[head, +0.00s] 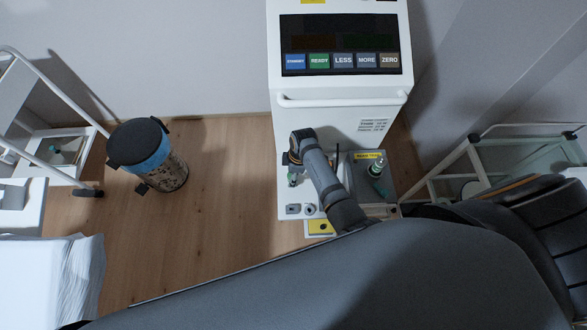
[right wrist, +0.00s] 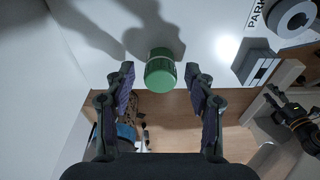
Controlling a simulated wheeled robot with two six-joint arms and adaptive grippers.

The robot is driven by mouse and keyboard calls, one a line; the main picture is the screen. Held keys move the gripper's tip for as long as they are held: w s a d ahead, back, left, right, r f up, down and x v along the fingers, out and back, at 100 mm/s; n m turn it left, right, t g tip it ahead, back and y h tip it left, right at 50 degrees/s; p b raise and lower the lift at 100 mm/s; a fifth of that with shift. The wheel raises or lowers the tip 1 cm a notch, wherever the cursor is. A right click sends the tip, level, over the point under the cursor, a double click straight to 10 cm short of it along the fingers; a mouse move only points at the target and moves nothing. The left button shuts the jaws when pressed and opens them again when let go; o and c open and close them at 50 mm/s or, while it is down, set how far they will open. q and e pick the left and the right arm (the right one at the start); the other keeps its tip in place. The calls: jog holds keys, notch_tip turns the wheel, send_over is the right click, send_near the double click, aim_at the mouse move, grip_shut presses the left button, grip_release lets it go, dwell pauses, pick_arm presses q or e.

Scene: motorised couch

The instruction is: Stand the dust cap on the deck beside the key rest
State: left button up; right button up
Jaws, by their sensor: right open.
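A small green ribbed cap (right wrist: 160,70), which looks like the dust cap, is at the edge of the white deck (right wrist: 205,22) in the right wrist view. A slotted grey block (right wrist: 256,62), possibly the key rest, stands beside a round grey fitting (right wrist: 292,18) marked PARK.
A handle bar (head: 340,101) crosses the white console above. A dark-lidded bin (head: 150,155) stands on the wooden floor at left. My right arm hides part of the deck.

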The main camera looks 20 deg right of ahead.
notch_tip(320, 180, up, 12)
jog(key=d+p, duration=0.1)
jog(key=shift+s+d+f, duration=0.25)
jog(key=shift+d, duration=0.05)
jog(key=shift+s+f, duration=0.1)
